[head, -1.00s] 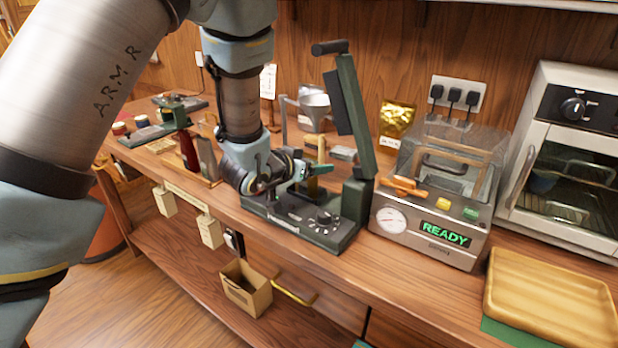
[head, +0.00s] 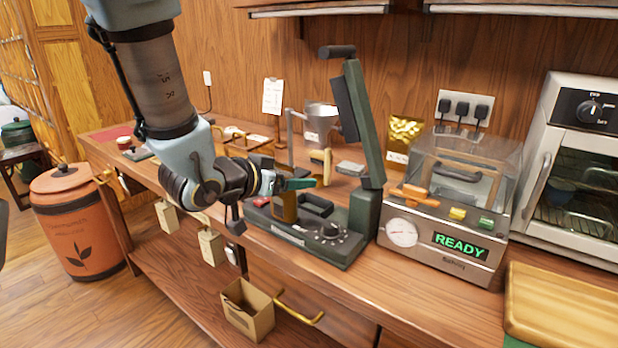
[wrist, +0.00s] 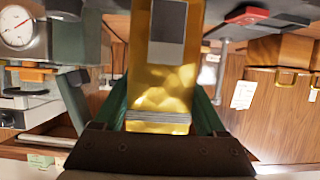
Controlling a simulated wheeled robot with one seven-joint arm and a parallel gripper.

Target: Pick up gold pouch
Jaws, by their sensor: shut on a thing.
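A gold pouch (wrist: 160,85) fills the middle of the wrist view, with a grey rectangular patch on it. My gripper (wrist: 160,108) is shut on it, a green finger on each side. In the head view my gripper (head: 298,184) is over the dark green bench sealer (head: 325,235), and the held pouch (head: 285,206) hangs below the fingers. I cannot tell whether the pouch touches the sealer.
The sealer's raised arm (head: 362,120) stands just right of my gripper. A clear-lidded machine reading READY (head: 445,240) is further right, then an oven (head: 575,170) and a wooden tray (head: 565,305). A cardboard box (head: 247,310) is on the lower shelf.

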